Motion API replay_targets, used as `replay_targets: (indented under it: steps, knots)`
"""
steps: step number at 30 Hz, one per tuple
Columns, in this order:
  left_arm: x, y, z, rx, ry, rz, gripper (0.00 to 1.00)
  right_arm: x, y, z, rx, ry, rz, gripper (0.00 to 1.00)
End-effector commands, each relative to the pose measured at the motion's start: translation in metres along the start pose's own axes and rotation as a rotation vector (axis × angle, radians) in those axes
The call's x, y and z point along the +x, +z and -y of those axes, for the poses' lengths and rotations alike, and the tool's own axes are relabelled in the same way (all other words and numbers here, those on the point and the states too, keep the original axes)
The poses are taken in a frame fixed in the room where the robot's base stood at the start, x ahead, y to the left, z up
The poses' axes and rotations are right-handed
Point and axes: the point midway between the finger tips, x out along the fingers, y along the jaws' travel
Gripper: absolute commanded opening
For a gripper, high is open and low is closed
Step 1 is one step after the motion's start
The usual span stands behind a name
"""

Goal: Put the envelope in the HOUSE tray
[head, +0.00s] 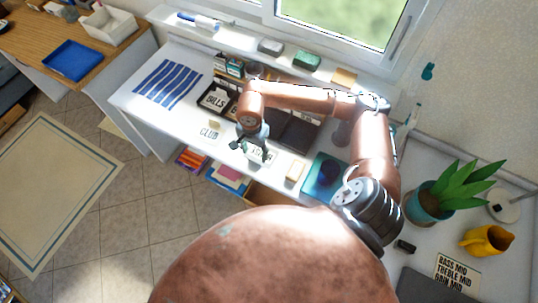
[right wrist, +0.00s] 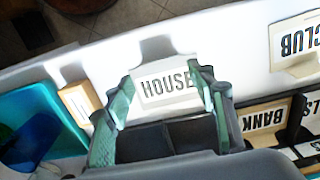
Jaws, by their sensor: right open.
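My right gripper (head: 254,150) is over the front of the white desk in the head view. In the right wrist view its two green fingers (right wrist: 163,100) are spread apart with nothing held between them. The white HOUSE label (right wrist: 164,88) shows between and beyond the fingers; in the head view the gripper partly covers it. A dark tray (right wrist: 190,134) with a divider lies right behind this label, its near part hidden by the gripper body. I cannot pick out the envelope for certain. My left gripper is not in view.
A CLUB card (head: 208,132) and a black BILLS tray (head: 214,100) stand to the left; a BANK label (right wrist: 263,117) shows in the wrist view. A cream block (head: 295,170) and a teal tray (head: 324,176) are to the right. A potted plant (head: 433,199) stands far right.

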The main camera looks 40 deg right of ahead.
Motion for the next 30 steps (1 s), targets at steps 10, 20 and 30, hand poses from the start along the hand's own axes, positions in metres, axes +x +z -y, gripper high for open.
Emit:
replay_targets:
  steps: [10,20,30]
  knots:
    - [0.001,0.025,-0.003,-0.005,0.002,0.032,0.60,0.045,0.002,-0.001,0.006,0.003,0.003,0.64]
    - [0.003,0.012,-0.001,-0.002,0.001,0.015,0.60,0.067,0.000,-0.001,0.005,0.000,0.000,0.64]
    - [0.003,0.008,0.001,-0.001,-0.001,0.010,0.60,0.066,0.000,-0.001,0.005,0.000,0.000,0.49]
